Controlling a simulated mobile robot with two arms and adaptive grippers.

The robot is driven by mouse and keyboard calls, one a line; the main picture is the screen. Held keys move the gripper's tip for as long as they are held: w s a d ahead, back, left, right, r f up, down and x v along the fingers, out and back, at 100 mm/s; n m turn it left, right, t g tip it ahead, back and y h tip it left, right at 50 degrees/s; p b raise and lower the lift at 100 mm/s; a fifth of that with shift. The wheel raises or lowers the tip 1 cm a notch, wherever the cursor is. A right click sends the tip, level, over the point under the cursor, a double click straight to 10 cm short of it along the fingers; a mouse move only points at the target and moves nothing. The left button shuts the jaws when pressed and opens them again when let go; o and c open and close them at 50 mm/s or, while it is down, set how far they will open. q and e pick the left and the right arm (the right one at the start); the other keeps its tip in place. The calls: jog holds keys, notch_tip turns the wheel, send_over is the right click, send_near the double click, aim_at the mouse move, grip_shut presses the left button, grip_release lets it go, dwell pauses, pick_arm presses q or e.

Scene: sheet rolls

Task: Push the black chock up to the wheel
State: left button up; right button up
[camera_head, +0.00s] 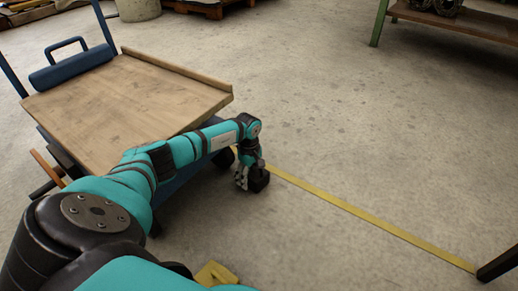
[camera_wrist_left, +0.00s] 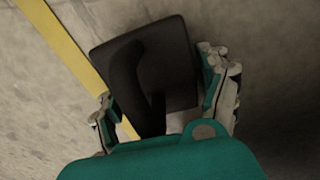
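The black chock (camera_head: 260,181) lies on the concrete floor by the yellow floor line, close to the dark wheel (camera_head: 224,158) at the cart's near right corner. A gap of floor shows between chock and wheel. My left gripper (camera_head: 247,175) reaches down over the chock. In the left wrist view, the chock (camera_wrist_left: 172,65) with its raised black handle lies between the spread fingers of the left gripper (camera_wrist_left: 163,100). One finger is on each side; whether they touch it is unclear. The wheel is not visible there.
The cart (camera_head: 120,105) has a wooden deck and blue handle at the left. A yellow object (camera_head: 214,273) lies at the bottom. A green-legged bench (camera_head: 460,22) stands upper right. Open floor lies between.

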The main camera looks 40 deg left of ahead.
pick_arm(q)
jog(key=o, duration=0.4)
jog(key=shift+n+y, duration=0.3)
jog(key=shift+n, duration=0.1)
jog(key=a, duration=0.2)
jog(key=s+a+r, duration=0.1)
jog(key=a, duration=0.2)
jog(key=shift+s+a+r, duration=0.2)
jog(key=shift+a+r, duration=0.1)
jog(key=shift+r, duration=0.1)
jog(key=shift+c, duration=0.2)
jog(key=shift+m, duration=0.3)
jog(key=d+r, duration=0.1)
jog(key=r, duration=0.1)
jog(key=w+d+r, duration=0.1)
jog(key=d+r, duration=0.2)
jog(key=r, duration=0.1)
jog(key=shift+w+d+r, duration=0.15)
jog(key=shift+w+d, duration=0.1)
jog(key=shift+d, duration=0.05)
jog(key=shift+s, duration=0.1)
jog(key=shift+d+h, duration=0.4)
